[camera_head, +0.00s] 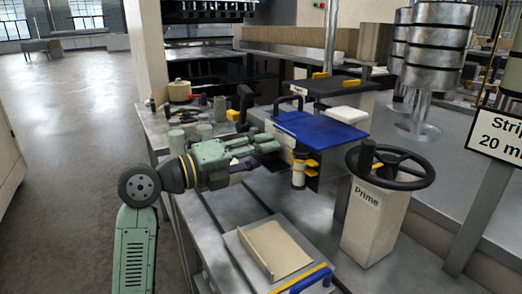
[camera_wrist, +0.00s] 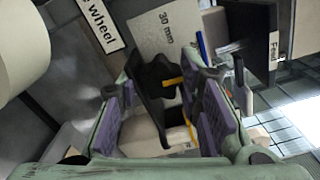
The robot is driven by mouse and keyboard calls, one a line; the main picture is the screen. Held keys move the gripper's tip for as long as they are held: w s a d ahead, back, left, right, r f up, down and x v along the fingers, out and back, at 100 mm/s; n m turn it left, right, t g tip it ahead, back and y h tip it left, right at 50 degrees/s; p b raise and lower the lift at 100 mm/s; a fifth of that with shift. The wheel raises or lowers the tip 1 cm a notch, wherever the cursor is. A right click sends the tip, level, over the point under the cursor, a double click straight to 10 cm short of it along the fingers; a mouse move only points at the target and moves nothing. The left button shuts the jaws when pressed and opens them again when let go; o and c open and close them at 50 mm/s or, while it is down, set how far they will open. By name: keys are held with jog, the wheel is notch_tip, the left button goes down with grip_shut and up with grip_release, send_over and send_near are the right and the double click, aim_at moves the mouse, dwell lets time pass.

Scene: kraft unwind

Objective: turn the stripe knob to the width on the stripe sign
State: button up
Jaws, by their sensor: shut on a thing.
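In the head view the stripe sign (camera_head: 500,135), cut off by the right edge, reads "Stri" and "20 m". In the wrist view a black knob (camera_wrist: 160,88) with a yellow mark stands between the purple finger pads of my gripper (camera_wrist: 166,118). In the head view my gripper (camera_head: 262,152) reaches right beside the blue plate, and the knob cannot be made out there.
A blue plate (camera_head: 318,130) lies close to my gripper. A black handwheel (camera_head: 400,165) stands on a pale post marked "Prime" to the right. A pale block (camera_head: 275,250) lies in front. In the wrist view a sign (camera_wrist: 100,24) reads "wheel" and a dark box reads "Feed" (camera_wrist: 274,46).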

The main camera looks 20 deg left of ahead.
dwell(0.3)
jog(key=o, duration=1.2)
jog(key=v, duration=1.2)
